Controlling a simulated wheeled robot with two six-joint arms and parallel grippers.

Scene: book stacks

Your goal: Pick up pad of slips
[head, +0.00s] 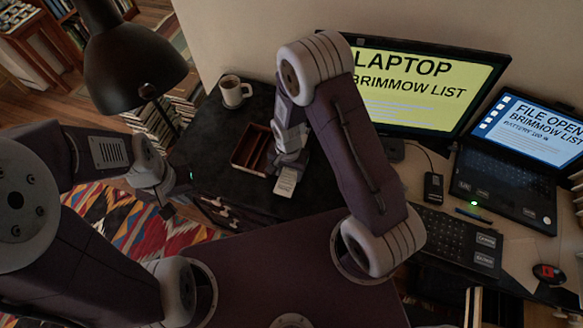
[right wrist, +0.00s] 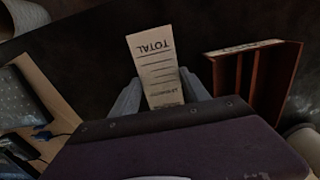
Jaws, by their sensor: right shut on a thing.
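The pad of slips (head: 286,182) is a small white pad with dark print, over the dark desk top beside the reddish tray. In the right wrist view the pad (right wrist: 155,68) shows the word TOTAL and stands between the grey fingers. My right gripper (head: 290,163) is shut on the pad. Its fingers also show in the right wrist view (right wrist: 158,95), partly hidden by my own wrist. My left gripper (head: 177,193) is at the left of the desk, over the patterned rug, away from the pad. Its fingers look spread and empty.
A reddish-brown divided tray (head: 236,160) sits left of the pad; it also shows in the right wrist view (right wrist: 292,75). A white mug (head: 234,92) stands behind it. A monitor (head: 425,85), a laptop (head: 515,160) and a keyboard (head: 450,238) occupy the right side.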

